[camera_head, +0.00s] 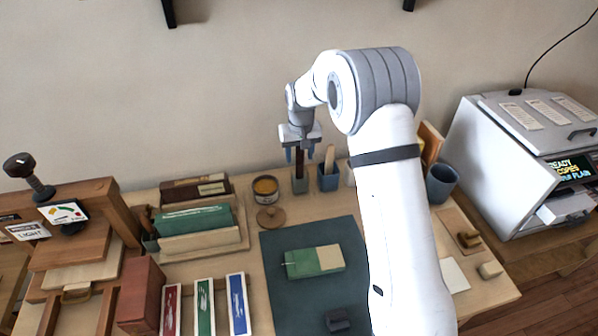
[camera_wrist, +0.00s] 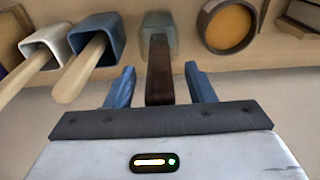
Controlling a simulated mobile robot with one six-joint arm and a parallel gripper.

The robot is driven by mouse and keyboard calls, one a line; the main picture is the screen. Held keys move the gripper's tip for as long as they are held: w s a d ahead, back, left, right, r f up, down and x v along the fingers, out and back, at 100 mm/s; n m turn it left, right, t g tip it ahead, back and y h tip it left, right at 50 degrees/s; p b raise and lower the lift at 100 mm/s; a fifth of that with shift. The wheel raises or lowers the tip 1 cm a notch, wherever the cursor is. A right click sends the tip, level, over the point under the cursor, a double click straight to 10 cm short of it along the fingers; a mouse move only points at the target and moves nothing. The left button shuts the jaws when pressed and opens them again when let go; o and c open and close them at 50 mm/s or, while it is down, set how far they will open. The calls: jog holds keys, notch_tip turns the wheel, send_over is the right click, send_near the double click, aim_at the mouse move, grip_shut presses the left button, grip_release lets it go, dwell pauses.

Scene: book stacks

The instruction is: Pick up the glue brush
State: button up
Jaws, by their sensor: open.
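A dark brown handle (camera_wrist: 160,75), which I take to be the glue brush, stands upright in a grey-green cup (camera_wrist: 158,30); its lower end is hidden inside. In the head view the handle (camera_head: 299,163) rises from the grey cup (camera_head: 300,184). My gripper (camera_head: 300,152) is over this cup, pointing down. In the wrist view my gripper (camera_wrist: 161,88) has its two blue fingers apart, one on each side of the handle, with a visible gap on both sides.
A blue cup (camera_head: 328,183) with a pale wooden stick stands close beside the grey cup. A pot of amber paste (camera_head: 265,187) is on the other side. A green-and-cream book (camera_head: 314,262) lies on the dark mat (camera_head: 287,300). A wall is behind.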

jog(key=shift+w+f, duration=0.1)
jog(key=shift+f, duration=0.5)
jog(key=shift+r, duration=0.1)
jog(key=shift+c, duration=0.3)
grip_shut()
jog(key=shift+r, duration=0.15)
